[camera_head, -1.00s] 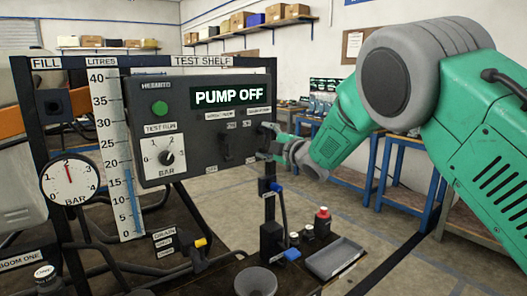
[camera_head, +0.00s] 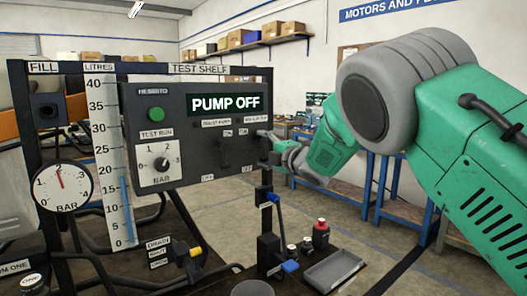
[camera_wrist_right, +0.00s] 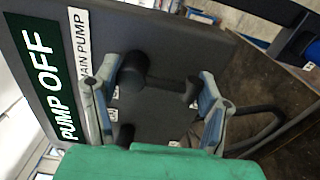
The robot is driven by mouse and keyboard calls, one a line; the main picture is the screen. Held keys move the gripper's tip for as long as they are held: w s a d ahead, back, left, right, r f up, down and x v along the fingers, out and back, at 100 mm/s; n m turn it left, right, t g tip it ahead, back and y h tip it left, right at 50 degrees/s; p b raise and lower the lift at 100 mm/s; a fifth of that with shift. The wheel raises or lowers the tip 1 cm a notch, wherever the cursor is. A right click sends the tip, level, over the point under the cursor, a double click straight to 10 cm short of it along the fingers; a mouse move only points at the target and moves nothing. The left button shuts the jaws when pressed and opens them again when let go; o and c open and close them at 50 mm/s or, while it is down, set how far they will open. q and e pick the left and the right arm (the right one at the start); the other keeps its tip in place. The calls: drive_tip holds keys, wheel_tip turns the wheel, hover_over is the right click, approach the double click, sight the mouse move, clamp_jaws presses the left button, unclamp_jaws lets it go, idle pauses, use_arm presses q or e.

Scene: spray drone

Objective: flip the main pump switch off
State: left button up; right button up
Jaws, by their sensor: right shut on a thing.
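The grey control box (camera_head: 200,172) hangs on the dark frame, and its display (camera_head: 225,104) reads "PUMP OFF". The main pump switch is at the right side of the panel. In the right wrist view the black switch lever (camera_wrist_right: 160,82) lies between the fingers, beside a label ending in "AIN PUMP" (camera_wrist_right: 83,46). My right gripper (camera_head: 268,143) is at the right edge of the panel and shut on this switch; its fingers also show in the wrist view (camera_wrist_right: 158,98). The gripper partly hides the switch in the head view. My left gripper is not in view.
A second black switch (camera_head: 224,152) is left of the gripper. A green button (camera_head: 157,93) and a dial (camera_head: 161,164) are further left.

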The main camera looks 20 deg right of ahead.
drive_tip(key=o, duration=0.9)
drive_tip(key=shift+s+a+f, duration=0.1)
drive_tip(key=shift+a+f, duration=0.05)
drive_tip(key=shift+f, duration=0.5)
drive_tip(key=shift+o, duration=0.2)
drive_tip(key=shift+r, duration=0.1)
drive_tip(key=shift+r, duration=0.25)
drive_tip(key=v, duration=1.1)
drive_tip(key=shift+s, duration=0.35)
drive_tip(key=shift+d, duration=0.2)
